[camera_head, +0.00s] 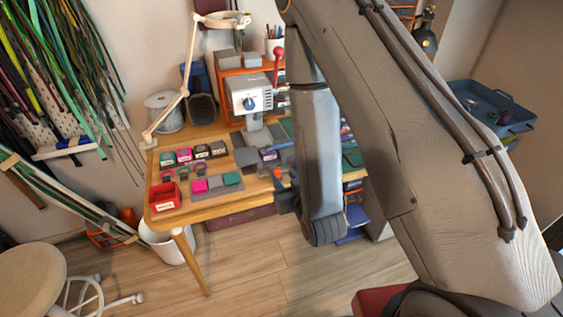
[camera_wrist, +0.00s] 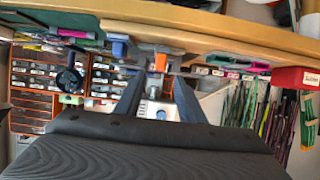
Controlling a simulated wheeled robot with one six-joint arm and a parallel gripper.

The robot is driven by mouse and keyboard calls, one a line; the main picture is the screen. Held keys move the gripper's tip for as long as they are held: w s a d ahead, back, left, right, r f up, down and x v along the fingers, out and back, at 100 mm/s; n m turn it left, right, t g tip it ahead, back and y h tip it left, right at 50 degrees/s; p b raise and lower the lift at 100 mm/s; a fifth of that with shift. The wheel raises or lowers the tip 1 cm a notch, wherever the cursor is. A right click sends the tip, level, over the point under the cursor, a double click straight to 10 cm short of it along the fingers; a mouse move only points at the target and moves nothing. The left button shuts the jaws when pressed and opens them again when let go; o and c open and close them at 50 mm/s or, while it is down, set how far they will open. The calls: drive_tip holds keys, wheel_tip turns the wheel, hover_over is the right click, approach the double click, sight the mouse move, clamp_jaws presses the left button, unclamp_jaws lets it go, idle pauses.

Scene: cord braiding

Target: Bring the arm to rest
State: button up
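My arm fills the middle and right of the head view, with its forearm hanging down in front of the wooden table (camera_head: 190,211). My gripper (camera_wrist: 159,82) shows in the wrist view as two dark fingers standing apart, with nothing held between them. A small orange thing (camera_wrist: 160,62) appears beyond the fingertips; I cannot tell its distance. In the head view my gripper is mostly hidden behind the forearm, close to the table's front edge.
On the table are a red box (camera_head: 164,198), several coloured pieces, a white machine (camera_head: 248,94) and a lamp (camera_head: 190,60). A white bin (camera_head: 165,243) and a stool (camera_head: 32,278) stand on the floor. Cords hang at the left wall. The front floor is clear.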

drive_tip(key=d+r+m+g+h, duration=0.2)
drive_tip(key=d+r+g, duration=0.3)
drive_tip(key=d, duration=0.2)
drive_tip(key=s+d+r+g, duration=0.2)
drive_tip(key=s+r+g, duration=0.1)
drive_tip(key=s+r, duration=0.2)
drive_tip(key=s+d+r+g+h, duration=0.1)
drive_tip(key=s+d+r+g, duration=0.2)
drive_tip(key=s, duration=0.6)
drive_tip(key=shift+s+d+r+m+g, duration=0.3)
drive_tip(key=shift+r+m, duration=0.1)
drive_tip(key=shift+r, duration=0.55)
